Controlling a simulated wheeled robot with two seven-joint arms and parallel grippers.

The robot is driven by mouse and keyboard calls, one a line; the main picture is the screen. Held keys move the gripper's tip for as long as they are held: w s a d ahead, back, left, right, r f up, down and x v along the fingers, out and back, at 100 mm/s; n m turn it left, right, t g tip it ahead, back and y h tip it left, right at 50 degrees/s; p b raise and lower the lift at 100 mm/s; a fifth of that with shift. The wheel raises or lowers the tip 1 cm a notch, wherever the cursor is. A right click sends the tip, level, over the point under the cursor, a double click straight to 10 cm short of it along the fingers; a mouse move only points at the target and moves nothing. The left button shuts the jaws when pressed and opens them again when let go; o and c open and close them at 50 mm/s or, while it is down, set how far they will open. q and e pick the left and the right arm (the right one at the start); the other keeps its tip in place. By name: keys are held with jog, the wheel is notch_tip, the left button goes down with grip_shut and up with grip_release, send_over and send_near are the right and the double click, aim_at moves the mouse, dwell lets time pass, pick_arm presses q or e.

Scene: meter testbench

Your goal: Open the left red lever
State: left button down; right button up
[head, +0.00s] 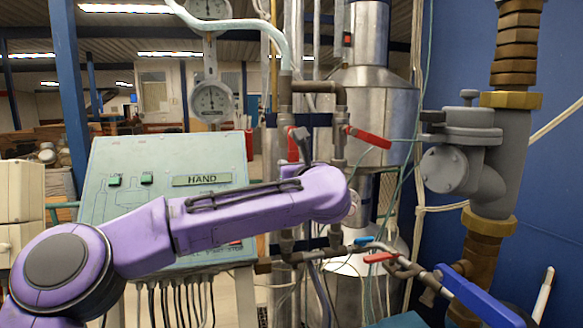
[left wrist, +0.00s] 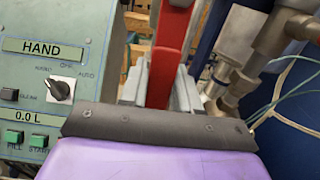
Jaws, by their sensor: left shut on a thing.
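The left red lever (head: 293,150) hangs roughly upright on the pipework in the head view, partly hidden by my gripper. In the left wrist view the red lever (left wrist: 168,55) stands between the grey fingers. My left gripper (head: 301,140) is shut on it, with the purple arm reaching in from the left; the gripper also shows in the left wrist view (left wrist: 160,92). A second red lever (head: 367,137) sits on the pipe to the right, slanting down to the right, apart from my gripper. My right gripper is not in view.
A green control panel (head: 115,160) marked HAND stands behind my arm at left. Grey pipes (head: 338,120) and a shiny metal vessel (head: 385,95) rise behind the levers. A grey valve body (head: 465,160) stands at right. Lower are a small red lever (head: 381,257) and a large blue handle (head: 478,298).

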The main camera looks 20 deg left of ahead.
pick_arm(q)
jog(key=shift+a+r, duration=0.25)
jog(key=shift+r, duration=0.2)
jog(key=c, duration=1.1)
grip_release()
jog(key=shift+o, duration=1)
jog(key=shift+f, duration=0.15)
jog(key=shift+w+f, duration=0.2)
jog(key=shift+s+d, duration=0.1)
jog(key=b+v, duration=0.5)
jog(key=v, duration=0.5)
jog(key=shift+s, duration=0.1)
